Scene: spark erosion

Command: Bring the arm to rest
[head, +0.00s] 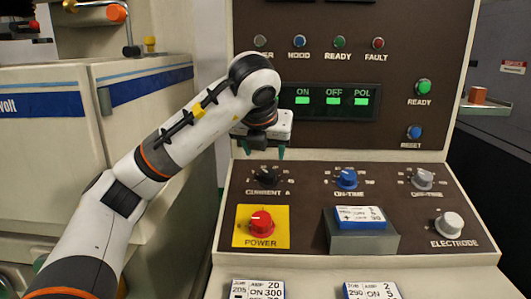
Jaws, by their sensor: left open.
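My left arm comes in from the lower left and reaches up in front of the control panel (460,225). Its gripper (263,152) points down, open and empty, with dark green fingertips. It appears above the black CURRENT knob (266,175) and below the left part of the lit display (333,99). I cannot tell how far it stands from the panel face. My right gripper is not in view.
A red POWER knob (261,222), a blue knob (346,178), a grey knob (422,178) and a white ELECTRODE knob (449,224) project from the panel. A card (360,217) lies on a grey block (362,240). Two more cards (257,290) (373,291) lie in front.

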